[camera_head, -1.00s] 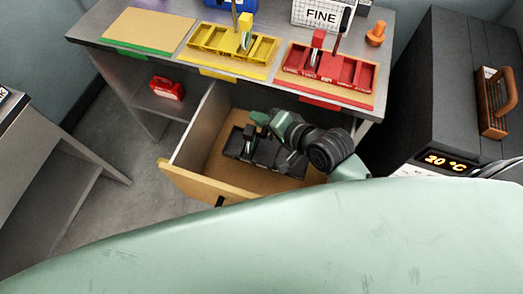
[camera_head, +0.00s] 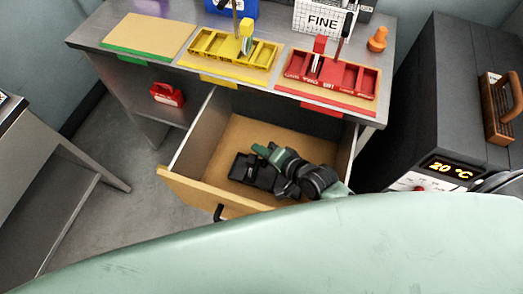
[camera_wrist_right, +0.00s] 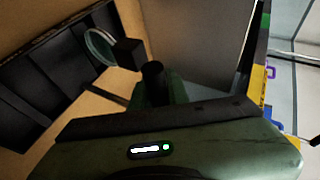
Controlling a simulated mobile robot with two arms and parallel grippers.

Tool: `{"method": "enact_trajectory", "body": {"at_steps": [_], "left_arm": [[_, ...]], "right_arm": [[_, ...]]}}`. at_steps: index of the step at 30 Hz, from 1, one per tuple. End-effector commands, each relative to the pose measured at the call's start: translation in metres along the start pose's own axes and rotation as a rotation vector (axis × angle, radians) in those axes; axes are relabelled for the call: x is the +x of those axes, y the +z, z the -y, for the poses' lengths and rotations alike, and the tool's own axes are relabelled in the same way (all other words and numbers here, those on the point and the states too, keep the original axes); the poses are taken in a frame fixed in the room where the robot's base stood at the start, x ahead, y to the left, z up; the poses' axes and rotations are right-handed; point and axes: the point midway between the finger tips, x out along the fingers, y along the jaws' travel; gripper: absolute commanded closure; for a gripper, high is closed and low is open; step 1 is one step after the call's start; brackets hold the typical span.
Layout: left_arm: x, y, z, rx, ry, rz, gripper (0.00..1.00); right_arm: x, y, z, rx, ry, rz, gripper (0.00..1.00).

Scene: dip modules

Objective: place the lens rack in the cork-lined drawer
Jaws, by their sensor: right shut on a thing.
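The black lens rack (camera_head: 248,170) is inside the open cork-lined drawer (camera_head: 235,133), low over the cork floor. I cannot tell whether it rests on the floor. My right gripper (camera_head: 266,154) reaches in from the right and is shut on the rack, covering its right part. In the right wrist view the rack's dark compartments (camera_wrist_right: 45,85) show at left, with a round clear lens standing at the near end. My left gripper is not in view.
The drawer front with a black handle (camera_head: 219,212) faces me. Above it, the bench holds a yellow rack (camera_head: 230,50), a red rack (camera_head: 330,75) and an empty green-edged cork mat (camera_head: 150,35). A dark oven-like box (camera_head: 450,100) stands at right.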

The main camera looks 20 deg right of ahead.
Motion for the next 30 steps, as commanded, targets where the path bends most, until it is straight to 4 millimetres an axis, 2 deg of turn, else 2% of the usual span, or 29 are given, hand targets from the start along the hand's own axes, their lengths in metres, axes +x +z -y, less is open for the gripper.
{"method": "enact_trajectory", "body": {"at_steps": [4, 5, 6, 7, 16, 19, 23, 30], "left_arm": [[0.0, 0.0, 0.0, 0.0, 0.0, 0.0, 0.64], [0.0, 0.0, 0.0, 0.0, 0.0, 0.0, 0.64], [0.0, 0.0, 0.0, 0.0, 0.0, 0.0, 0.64], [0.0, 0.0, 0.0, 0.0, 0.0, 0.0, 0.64], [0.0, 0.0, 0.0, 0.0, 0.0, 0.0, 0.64], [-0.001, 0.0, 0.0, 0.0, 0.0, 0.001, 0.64], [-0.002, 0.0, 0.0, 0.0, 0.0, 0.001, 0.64], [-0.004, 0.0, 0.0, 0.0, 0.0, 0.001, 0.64]], "right_arm": [[0.0, 0.0, 0.001, 0.0, -0.002, -0.001, 1.0], [0.0, 0.0, 0.0, 0.0, 0.001, 0.001, 0.76], [0.0, 0.0, 0.0, 0.0, 0.001, 0.001, 0.65], [0.0, 0.0, 0.0, 0.0, 0.001, 0.0, 0.62], [-0.001, 0.0, 0.0, 0.0, 0.001, 0.001, 0.62], [-0.007, 0.0, -0.001, 0.0, 0.002, 0.001, 0.62], [-0.028, 0.001, -0.001, 0.0, 0.004, 0.002, 0.62], [-0.08, 0.001, -0.002, 0.0, 0.005, 0.003, 0.62]]}}
